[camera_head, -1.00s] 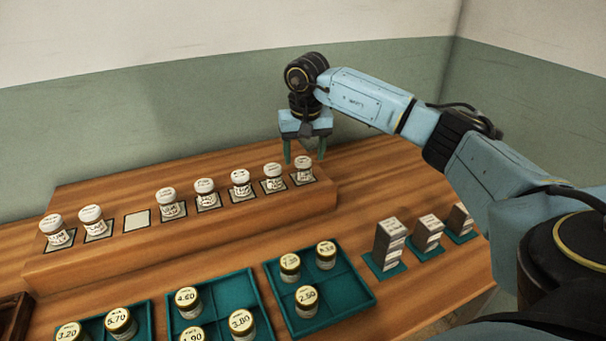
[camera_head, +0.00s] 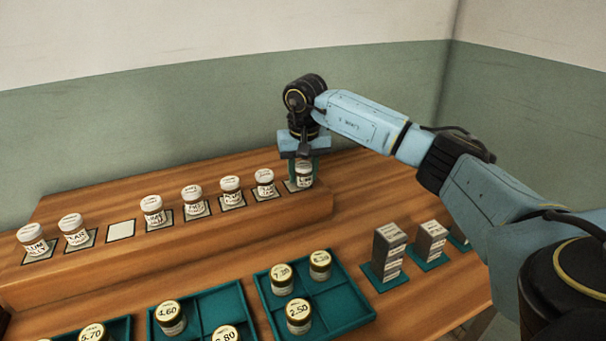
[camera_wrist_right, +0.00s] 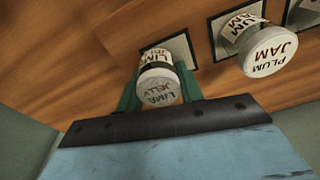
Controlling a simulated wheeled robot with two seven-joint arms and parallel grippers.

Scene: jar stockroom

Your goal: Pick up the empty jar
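A row of small white-lidded jars stands on dark-edged square pads on a raised wooden step. The jar at the row's right end (camera_head: 304,178) carries a "LIME JELLY" label, read in the right wrist view (camera_wrist_right: 158,86). My right gripper (camera_head: 303,170) is lowered over this jar, with one green finger on each side. The fingers look open, with little room beside the jar, which stands upright on its pad. The plum jam jar (camera_wrist_right: 262,48) stands beside it. I cannot tell from the frames which jar is empty. My left gripper is out of view.
One pad (camera_head: 121,231) in the row is bare. Green divided trays (camera_head: 345,297) with gold-lidded numbered jars are in front. Grey box stacks (camera_head: 388,250) on green mats stand to the right. A green and white wall is behind.

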